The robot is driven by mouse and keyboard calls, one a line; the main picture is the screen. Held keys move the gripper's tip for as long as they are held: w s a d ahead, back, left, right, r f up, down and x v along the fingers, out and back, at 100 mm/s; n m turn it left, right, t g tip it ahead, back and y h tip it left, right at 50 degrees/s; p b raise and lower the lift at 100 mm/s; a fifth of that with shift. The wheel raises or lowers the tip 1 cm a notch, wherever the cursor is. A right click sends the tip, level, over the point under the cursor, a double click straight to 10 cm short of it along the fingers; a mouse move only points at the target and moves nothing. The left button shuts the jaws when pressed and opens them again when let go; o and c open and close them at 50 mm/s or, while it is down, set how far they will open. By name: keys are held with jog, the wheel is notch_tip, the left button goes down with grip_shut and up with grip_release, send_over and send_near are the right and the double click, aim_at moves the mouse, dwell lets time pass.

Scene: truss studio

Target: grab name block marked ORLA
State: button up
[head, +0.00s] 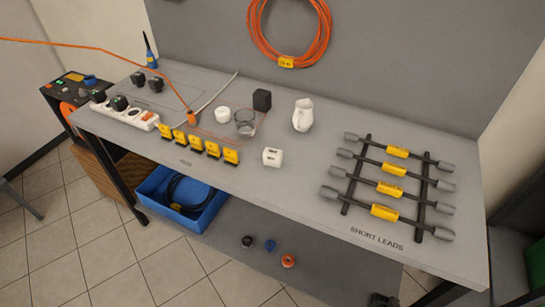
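A small white block (272,157) with dark marks on its faces sits on the grey workbench (300,205), right of the row of yellow tags. The marks are too small to read. Several yellow tags (213,149) stand in a row near the bench's front edge; their print is also too small to read. I cannot tell which thing bears the name ORLA. My gripper is not in view.
A black cube (262,100), a clear glass (245,123), a white roll (222,114) and a white jug (303,115) stand behind the block. A lead rack (423,195) is at right. A power strip (125,113) and orange cable (100,45) are at left.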

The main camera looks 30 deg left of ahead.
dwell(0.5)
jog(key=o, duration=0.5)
